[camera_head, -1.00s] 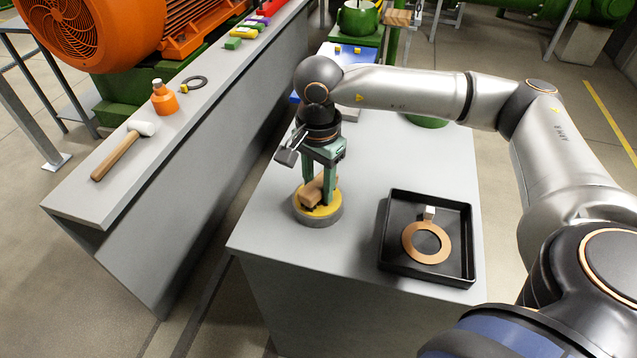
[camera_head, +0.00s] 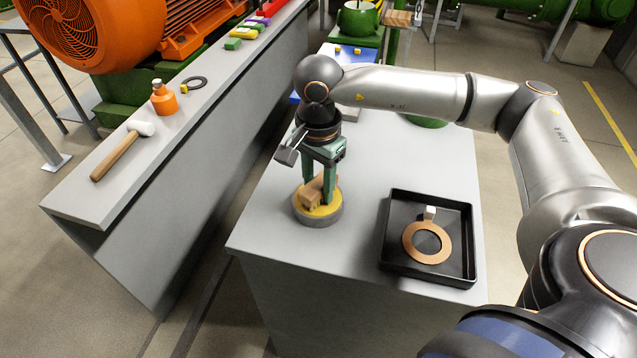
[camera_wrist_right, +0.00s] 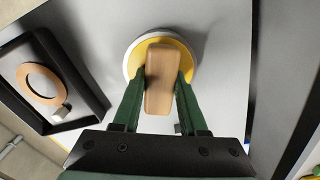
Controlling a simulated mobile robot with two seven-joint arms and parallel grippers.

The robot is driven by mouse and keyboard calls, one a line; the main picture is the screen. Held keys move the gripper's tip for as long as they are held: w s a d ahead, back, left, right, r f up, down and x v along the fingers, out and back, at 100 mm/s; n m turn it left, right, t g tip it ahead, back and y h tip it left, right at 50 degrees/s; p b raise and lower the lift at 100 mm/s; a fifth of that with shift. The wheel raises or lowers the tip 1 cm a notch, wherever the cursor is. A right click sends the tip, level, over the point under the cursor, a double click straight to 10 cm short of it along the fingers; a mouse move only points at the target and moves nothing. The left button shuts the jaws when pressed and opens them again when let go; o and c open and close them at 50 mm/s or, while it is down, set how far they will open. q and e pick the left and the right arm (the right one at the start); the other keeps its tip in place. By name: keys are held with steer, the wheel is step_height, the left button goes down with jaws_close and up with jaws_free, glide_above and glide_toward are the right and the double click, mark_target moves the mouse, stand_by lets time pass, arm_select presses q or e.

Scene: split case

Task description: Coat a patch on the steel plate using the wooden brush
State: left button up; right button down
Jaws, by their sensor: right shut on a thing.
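My right gripper (camera_head: 318,190) is shut on a tan wooden block-shaped piece, the wooden brush (camera_head: 309,194). In the right wrist view, the brush (camera_wrist_right: 159,80) lies between the two green fingers. It is over a round, low grey disc with a yellow top (camera_head: 320,217), near the left side of the grey bench. The disc's yellow surface (camera_wrist_right: 185,57) shows around the brush in the wrist view. I cannot tell whether the brush touches it, and its underside is hidden. No separate steel plate can be clearly identified. My left gripper is not in view.
A black tray (camera_head: 388,262) holding a copper-coloured ring (camera_head: 408,243) and a small pale block stands right of the disc. The grey bench (camera_head: 270,232) is clear between them. A narrow ledge at left holds a mallet (camera_head: 118,156) and an orange bottle (camera_head: 163,100).

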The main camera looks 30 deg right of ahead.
mark_target(318, 183)
stand_by(0.3)
steer(key=shift+r+p, duration=2.15)
steer(key=shift+r, duration=1.3)
